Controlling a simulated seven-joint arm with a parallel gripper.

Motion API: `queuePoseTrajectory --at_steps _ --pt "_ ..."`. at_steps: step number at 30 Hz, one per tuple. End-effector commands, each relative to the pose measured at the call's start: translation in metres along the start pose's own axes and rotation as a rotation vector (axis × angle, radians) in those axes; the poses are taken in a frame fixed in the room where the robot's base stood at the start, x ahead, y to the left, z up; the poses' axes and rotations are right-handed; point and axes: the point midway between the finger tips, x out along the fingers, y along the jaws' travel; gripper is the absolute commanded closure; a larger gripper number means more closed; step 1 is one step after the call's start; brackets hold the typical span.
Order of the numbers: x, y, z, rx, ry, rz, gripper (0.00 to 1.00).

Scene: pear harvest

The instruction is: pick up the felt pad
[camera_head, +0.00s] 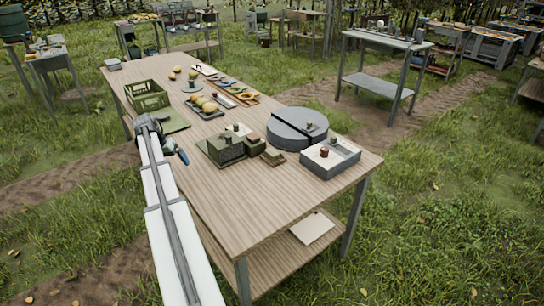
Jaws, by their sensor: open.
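My gripper (182,157) is at the end of my arm, at the table's left edge in the head view. It is open, small in the picture, and nothing shows between its fingers. A flat dark green pad (177,122) lies on the table just beyond it, by the green crate. It may be the felt pad, but its material is too small to tell. My arm hides part of the table edge near it. The wooden table (285,215) carries all of this.
The green crate (148,97) stands behind the gripper. To the right are a green box (225,148), a round grey drum (290,133) and a grey tray (330,160). Pears (207,105) and tools lie farther back. The table's near end is clear.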

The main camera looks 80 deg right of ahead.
Motion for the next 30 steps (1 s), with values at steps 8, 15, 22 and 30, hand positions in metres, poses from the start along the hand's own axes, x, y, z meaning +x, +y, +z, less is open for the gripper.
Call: queuePoseTrajectory --at_steps 8,15,22,30 --pt "-0.010 0.131 -0.075 0.320 0.033 0.018 0.00" --pt "-0.016 0.242 -0.114 0.576 0.061 0.037 0.00" --pt "-0.003 0.318 -0.120 0.773 0.057 0.051 0.00" --pt "0.011 0.345 -0.119 0.856 0.050 0.056 0.00"
